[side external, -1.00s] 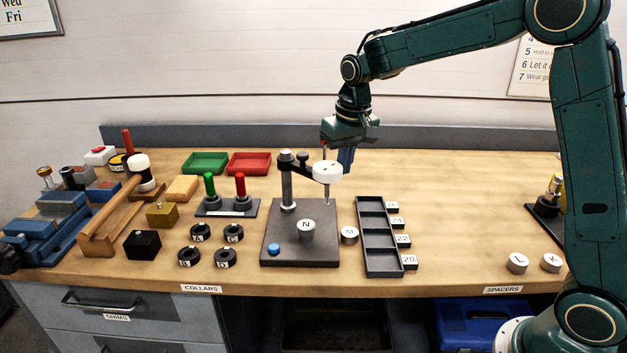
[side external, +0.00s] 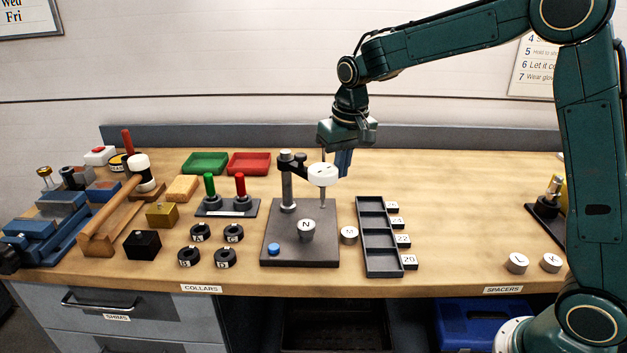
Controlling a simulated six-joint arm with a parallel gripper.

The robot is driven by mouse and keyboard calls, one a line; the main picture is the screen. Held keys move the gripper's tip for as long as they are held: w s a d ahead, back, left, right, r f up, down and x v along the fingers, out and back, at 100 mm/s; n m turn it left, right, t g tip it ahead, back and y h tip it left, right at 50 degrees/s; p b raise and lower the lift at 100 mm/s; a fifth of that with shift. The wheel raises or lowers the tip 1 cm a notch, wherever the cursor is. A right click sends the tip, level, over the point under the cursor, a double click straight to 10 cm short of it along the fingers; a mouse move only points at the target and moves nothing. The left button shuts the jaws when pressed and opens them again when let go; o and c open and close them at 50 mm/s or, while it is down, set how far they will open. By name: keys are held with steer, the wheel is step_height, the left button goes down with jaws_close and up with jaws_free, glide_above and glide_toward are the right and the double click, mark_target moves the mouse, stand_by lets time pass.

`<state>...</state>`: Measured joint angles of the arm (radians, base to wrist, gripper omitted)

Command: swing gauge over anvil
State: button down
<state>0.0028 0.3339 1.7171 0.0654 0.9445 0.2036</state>
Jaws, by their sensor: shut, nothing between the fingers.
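The gauge (side external: 323,174) has a white round dial on a swinging arm (side external: 299,158), carried by a grey post (side external: 287,188) on a dark base plate (side external: 275,222). Its thin stem hangs below the dial over the right back part of the plate. The anvil appears to be the short metal cylinder marked N (side external: 306,230), standing on the plate to the front left of the dial. The dial is not above it. My gripper (side external: 343,163) is shut and empty, pointing down just behind and to the right of the dial. I cannot tell whether it touches the dial.
A cylinder marked M (side external: 349,235) stands right of the plate, beside a dark slotted tray (side external: 383,268). A blue button (side external: 274,248) is on the plate's front left. Green (side external: 205,162) and red (side external: 249,162) trays lie behind. Black collars (side external: 224,257) lie to the left.

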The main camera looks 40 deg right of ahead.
steer(key=shift+s+a, duration=0.2)
steer(key=shift+a, duration=0.5)
steer(key=shift+s+a, duration=0.1)
steer(key=shift+a, duration=0.5)
steer(key=shift+d, duration=0.65)
steer(key=shift+r, duration=0.15)
step_height(320, 180, up, 9)
stand_by(1.4)
